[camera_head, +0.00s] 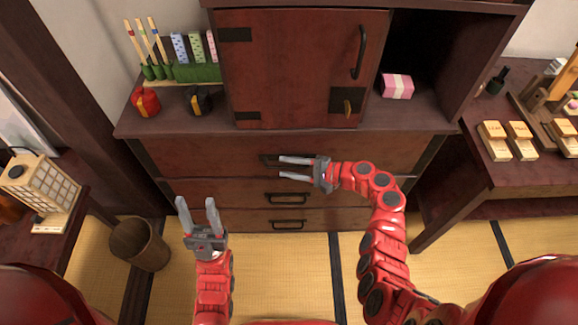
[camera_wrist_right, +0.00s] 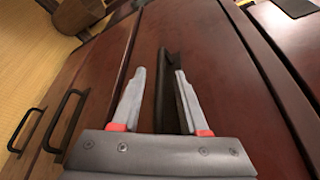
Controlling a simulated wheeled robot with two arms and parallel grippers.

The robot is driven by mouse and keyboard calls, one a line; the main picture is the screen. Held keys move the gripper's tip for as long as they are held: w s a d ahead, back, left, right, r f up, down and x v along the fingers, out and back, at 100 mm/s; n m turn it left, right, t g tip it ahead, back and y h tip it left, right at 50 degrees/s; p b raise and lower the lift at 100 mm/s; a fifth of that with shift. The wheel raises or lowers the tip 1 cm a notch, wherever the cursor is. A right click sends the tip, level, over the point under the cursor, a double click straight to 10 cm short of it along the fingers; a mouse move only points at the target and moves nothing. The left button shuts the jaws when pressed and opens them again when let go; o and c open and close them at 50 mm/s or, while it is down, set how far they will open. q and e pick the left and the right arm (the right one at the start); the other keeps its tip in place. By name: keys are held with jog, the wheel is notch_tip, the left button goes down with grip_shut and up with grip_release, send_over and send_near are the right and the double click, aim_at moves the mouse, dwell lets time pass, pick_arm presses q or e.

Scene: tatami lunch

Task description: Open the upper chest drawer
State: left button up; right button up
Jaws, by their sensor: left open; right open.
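The wooden chest has several stacked drawers below its top. The upper drawer (camera_head: 215,155) looks shut, its reddish front flush with the chest. Its dark handle (camera_head: 270,159) is partly hidden by my right gripper in the head view. My right gripper (camera_head: 280,168) is open in front of that drawer. In the right wrist view, the handle (camera_wrist_right: 168,85) lies between the open fingers of my right gripper (camera_wrist_right: 160,90); I cannot tell whether they touch it. My left gripper (camera_head: 198,203) is open and empty, pointing up, in front of the lower drawers and apart from them.
Lower drawers with dark handles (camera_head: 288,198) sit below. A cabinet door (camera_head: 300,70) stands above the chest top. A pink box (camera_head: 397,86) sits in the niche. A waste basket (camera_head: 139,244) stands on the tatami at left. A side table (camera_head: 440,205) stands at right.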

grip_shut()
dwell(1.3)
